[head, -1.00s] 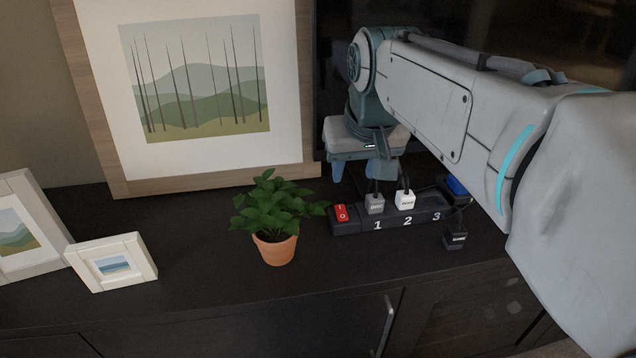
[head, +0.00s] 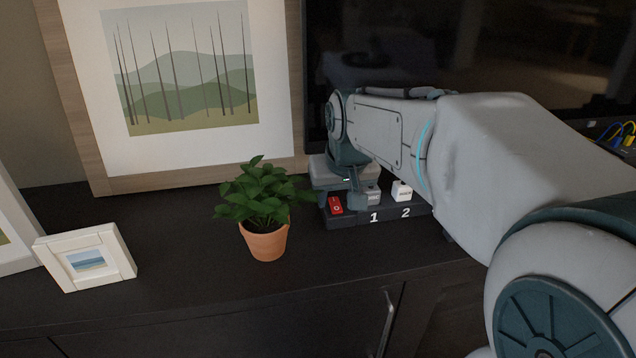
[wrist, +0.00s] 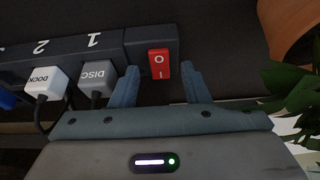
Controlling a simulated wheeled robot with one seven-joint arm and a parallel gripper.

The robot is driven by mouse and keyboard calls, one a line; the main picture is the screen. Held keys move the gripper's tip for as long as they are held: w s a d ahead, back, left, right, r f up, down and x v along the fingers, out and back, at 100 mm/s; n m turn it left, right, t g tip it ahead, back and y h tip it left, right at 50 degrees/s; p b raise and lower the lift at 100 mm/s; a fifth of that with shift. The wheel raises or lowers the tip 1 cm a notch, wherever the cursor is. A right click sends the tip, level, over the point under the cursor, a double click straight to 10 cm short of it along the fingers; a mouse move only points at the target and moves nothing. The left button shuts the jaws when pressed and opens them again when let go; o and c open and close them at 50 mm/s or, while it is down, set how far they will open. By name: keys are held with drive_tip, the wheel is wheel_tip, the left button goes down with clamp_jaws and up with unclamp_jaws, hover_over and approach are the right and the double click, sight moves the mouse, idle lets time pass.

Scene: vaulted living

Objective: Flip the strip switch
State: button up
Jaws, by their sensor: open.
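The black power strip (head: 388,217) lies on the dark cabinet top, with sockets numbered 1 and 2 showing. Its red rocker switch (head: 335,206) is at the left end, marked I and O. In the wrist view the red switch (wrist: 159,64) lies just beyond and between the fingertips of my gripper (wrist: 158,75). The gripper is open, with one finger to each side of the switch and nothing held. In the head view my gripper (head: 352,203) is low over the strip's left end, partly hidden by my arm. The arm also hides the strip's right end.
A potted plant (head: 265,243) stands close to the left of the strip; its leaves reach near my gripper. A grey DISC plug (wrist: 97,76) and a white DOCK plug (wrist: 44,82) sit beside the switch. A large framed picture (head: 183,175) stands behind.

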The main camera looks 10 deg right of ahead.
drive_tip(key=shift+w+f, duration=0.15)
drive_tip(key=shift+f, duration=0.25)
drive_tip(key=shift+c, duration=0.3)
clamp_jaws()
drive_tip(key=shift+w+r+p, duration=0.1)
drive_tip(key=shift+r+p, duration=0.25)
drive_tip(key=shift+p, duration=0.7)
drive_tip(key=shift+w+g+p, duration=0.15)
drive_tip(key=shift+g+p, duration=0.45)
drive_tip(key=shift+p, duration=0.5)
drive_tip(key=g+p, duration=0.1)
drive_tip(key=p, duration=0.3)
drive_tip(key=shift+w+g, duration=0.2)
drive_tip(key=shift+g, duration=0.1)
drive_tip(key=shift+f+p, duration=0.2)
drive_tip(key=shift+p, duration=0.2)
